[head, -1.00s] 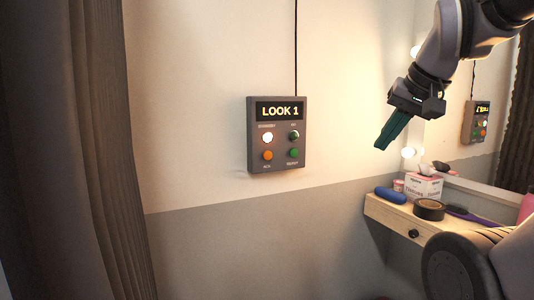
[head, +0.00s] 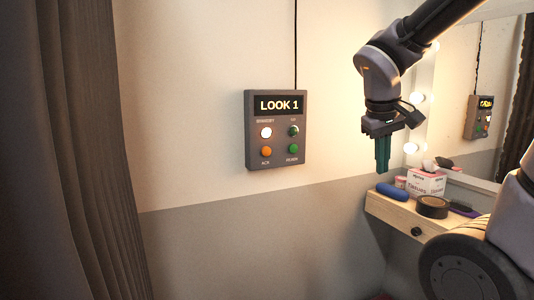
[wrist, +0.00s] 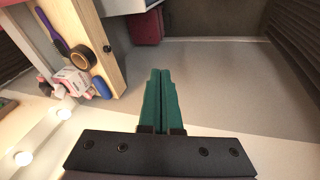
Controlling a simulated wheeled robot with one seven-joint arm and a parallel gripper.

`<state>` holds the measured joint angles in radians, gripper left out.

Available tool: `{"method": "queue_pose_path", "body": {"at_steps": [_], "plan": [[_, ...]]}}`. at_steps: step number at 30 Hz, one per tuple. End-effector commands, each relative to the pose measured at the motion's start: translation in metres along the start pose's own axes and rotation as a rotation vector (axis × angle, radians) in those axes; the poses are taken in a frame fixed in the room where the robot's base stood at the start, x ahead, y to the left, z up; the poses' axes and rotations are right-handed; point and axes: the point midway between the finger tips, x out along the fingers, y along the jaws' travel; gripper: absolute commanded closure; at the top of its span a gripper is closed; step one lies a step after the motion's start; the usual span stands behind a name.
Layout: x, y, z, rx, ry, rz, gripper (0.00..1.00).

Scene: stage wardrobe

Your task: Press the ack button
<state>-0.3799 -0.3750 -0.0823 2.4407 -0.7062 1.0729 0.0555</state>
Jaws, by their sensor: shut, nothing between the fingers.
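A dark control box (head: 275,130) hangs on the wall in the head view, with a lit display reading "LOOK 1". Below the display are a lit white button at upper left, a dark green one at upper right, the orange ack button (head: 266,151) at lower left and a green one at lower right. My gripper (head: 382,170) is to the right of the box, clear of it, with its green fingers pointing down. In the wrist view my gripper (wrist: 160,72) shows its fingers together with nothing between them. The box is not in the wrist view.
A wooden shelf (head: 390,208) at the right holds a tissue box (head: 425,183), a blue item (head: 392,191) and a dark roll (head: 432,206). A mirror with bulbs (head: 417,98) stands behind, reflecting the box. A dark curtain (head: 75,150) hangs at the left. The wall before the box is clear.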

Motion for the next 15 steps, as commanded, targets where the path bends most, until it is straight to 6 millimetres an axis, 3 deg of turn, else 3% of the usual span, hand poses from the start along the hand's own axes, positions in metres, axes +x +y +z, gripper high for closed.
{"method": "queue_pose_path", "body": {"at_steps": [3, 7, 12, 15], "plan": [[0.026, -0.007, -0.033, -0.324, -0.049, 0.23, 1.0], [0.04, -0.032, -0.084, -0.666, -0.015, 0.499, 1.0], [0.042, -0.105, -0.149, -1.059, 0.135, 0.813, 1.0], [0.039, -0.146, -0.169, -1.203, 0.224, 0.928, 1.0]]}}
